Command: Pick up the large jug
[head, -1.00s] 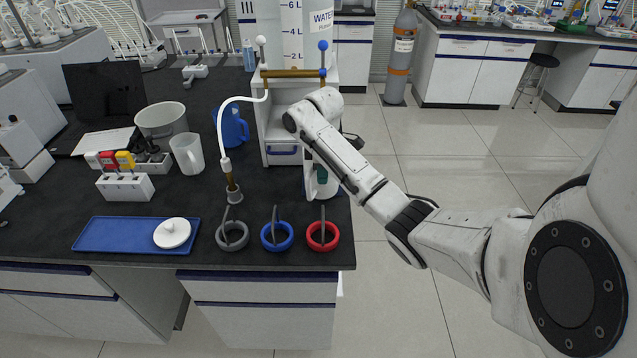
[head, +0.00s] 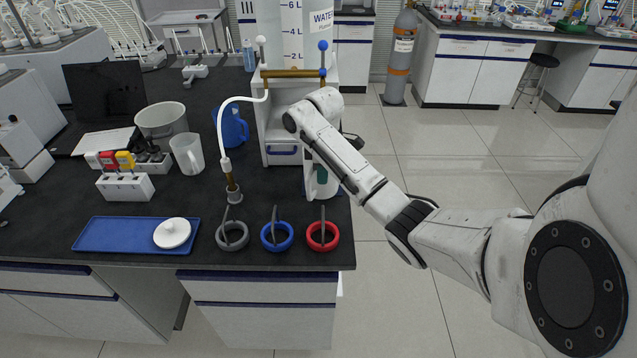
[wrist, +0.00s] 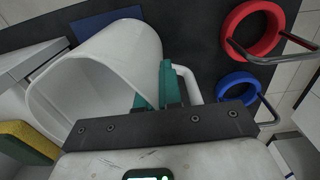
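A white jug (head: 326,188) stands at the right end of the dark bench, partly hidden behind my wrist. In the wrist view the same white jug (wrist: 120,55) fills the upper left, its white handle (wrist: 191,82) on the right. My gripper's green fingers (wrist: 160,90) are at the jug's side by the handle, one finger between the body and the handle. Whether they press on the jug cannot be told. In the head view my gripper (head: 321,174) shows as a bit of green in front of the jug. Another white jug (head: 187,153) stands farther left.
A grey ring (head: 232,236), a blue ring (head: 277,236) and a red ring (head: 322,236) with upright handles lie along the front edge. A blue tray (head: 115,235) holds a white lid (head: 172,233). A blue jug (head: 234,127) and a large bucket (head: 162,120) stand behind.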

